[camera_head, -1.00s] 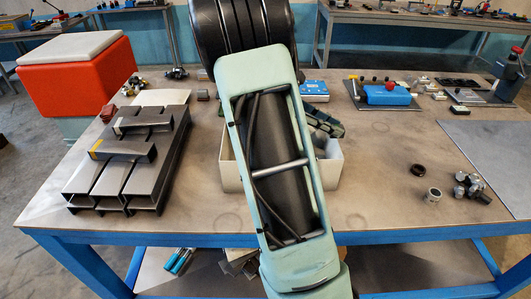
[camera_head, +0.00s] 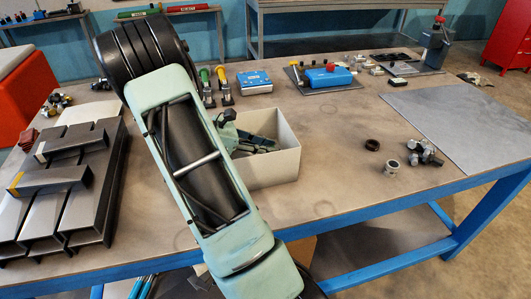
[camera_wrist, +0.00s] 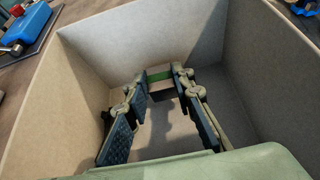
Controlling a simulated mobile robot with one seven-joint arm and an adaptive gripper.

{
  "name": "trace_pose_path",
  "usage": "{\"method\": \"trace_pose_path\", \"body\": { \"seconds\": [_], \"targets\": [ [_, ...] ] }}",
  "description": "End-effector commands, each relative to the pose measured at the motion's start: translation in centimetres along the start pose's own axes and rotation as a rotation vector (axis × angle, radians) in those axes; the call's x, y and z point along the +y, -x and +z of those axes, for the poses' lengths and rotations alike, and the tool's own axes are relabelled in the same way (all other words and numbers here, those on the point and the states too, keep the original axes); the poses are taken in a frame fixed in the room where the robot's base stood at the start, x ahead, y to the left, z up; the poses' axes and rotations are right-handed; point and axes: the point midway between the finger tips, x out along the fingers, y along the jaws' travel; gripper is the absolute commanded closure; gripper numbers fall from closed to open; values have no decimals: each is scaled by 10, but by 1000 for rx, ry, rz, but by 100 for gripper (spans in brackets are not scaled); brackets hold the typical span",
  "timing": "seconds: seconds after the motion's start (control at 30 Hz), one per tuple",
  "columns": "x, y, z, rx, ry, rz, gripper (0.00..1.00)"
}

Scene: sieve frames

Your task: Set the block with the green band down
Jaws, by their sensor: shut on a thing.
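The block with the green band (camera_wrist: 160,83) shows in the wrist view between the far ends of my gripper's fingers (camera_wrist: 162,90). My gripper is shut on it, inside the pale open box (camera_wrist: 85,75). The fingers hide the block's sides, and I cannot tell whether its underside touches the box floor. In the head view, my gripper (camera_head: 258,144) shows partly above and inside the box (camera_head: 270,168), and the block cannot be made out there.
Dark rectangular tubes (camera_head: 60,200) are stacked left of my arm. A black ring (camera_head: 372,145), a metal cylinder (camera_head: 391,168) and small metal parts (camera_head: 427,153) lie right of the box. A flat grey sheet (camera_head: 460,120) covers the right side.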

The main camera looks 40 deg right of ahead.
Motion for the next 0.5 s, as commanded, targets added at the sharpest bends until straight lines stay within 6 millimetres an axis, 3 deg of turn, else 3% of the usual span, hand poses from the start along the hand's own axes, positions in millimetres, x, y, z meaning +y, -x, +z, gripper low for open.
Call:
{"method": "trace_pose_path", "body": {
  "seconds": [0.17,0.5],
  "targets": [
    [0,-12,-21,-1,2,-1,100],
    [0,-14,-24,-1,1,0,100]
  ]
}}
